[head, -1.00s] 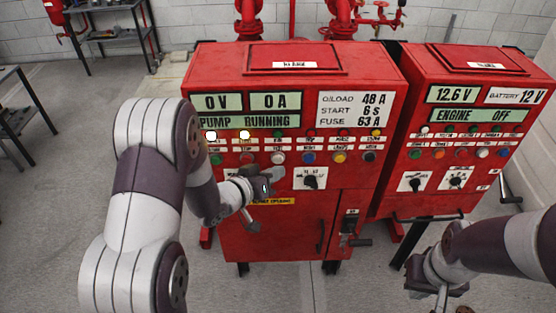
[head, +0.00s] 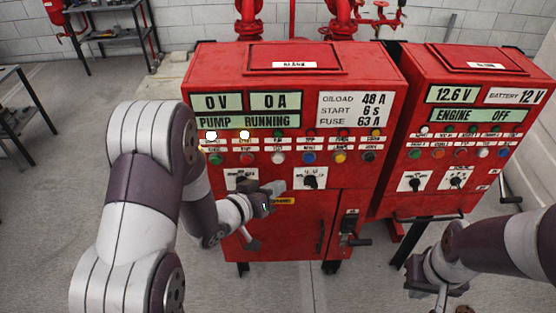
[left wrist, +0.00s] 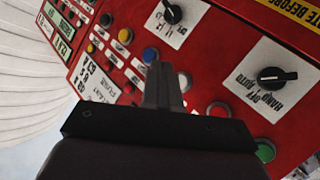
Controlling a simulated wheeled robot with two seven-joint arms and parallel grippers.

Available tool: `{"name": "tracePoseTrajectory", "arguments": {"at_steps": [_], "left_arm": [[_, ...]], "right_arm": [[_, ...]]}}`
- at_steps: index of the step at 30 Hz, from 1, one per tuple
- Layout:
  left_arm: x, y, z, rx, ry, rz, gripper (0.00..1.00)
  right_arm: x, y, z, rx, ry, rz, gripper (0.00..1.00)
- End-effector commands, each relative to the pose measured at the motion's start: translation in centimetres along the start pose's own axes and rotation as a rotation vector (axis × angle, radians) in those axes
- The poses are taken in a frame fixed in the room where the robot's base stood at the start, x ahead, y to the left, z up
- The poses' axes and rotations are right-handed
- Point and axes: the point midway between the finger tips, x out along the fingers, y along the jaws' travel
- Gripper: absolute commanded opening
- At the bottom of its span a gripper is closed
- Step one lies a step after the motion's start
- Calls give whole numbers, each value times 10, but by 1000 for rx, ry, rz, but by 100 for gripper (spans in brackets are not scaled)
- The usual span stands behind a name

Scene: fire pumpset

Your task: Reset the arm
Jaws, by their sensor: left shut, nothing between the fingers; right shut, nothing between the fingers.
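My left gripper (head: 274,190) is in front of the left red control cabinet (head: 290,225), just below its button row and between two rotary switches. Its fingers are together and empty; the closed fingers also show in the left wrist view (left wrist: 163,86), pointing at the upside-down panel. The right rotary switch (head: 311,181) stands clear. The cabinet's display (head: 243,122) reads PUMP RUNNING, with two white lamps lit. My right gripper (head: 440,292) is low at the lower right, shut and partly cut off by the frame.
A second red cabinet (head: 440,75) stands on the right, its display reading ENGINE OFF. A lever handle (head: 358,242) sticks out from the left cabinet's lower front. Red pipes (head: 340,20) rise behind. Grey floor (head: 60,180) is open at the left.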

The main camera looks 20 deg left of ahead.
Motion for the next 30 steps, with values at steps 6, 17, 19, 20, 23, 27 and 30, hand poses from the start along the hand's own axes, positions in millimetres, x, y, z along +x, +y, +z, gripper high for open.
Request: {"name": "tracePoseTrajectory", "arguments": {"at_steps": [6,17,19,20,23,27,30], "left_arm": [[0,0,0,0,0,0,0],[-55,-75,83,140,-549,-435,0],[-89,-79,100,133,-748,-541,0],[-104,-75,106,121,-826,-570,0],[-143,-50,119,60,-1023,-606,0],[-152,-14,115,22,-1049,-577,0],[-145,-8,108,57,-1020,-558,0]], "right_arm": [[0,0,0,0,0,0,0],[7,0,1,0,0,0,0],[15,0,2,0,0,0,0],[19,0,2,0,0,0,0],[31,0,4,0,0,0,0],[47,0,6,0,0,0,0],[49,0,6,0,0,0,0]]}}
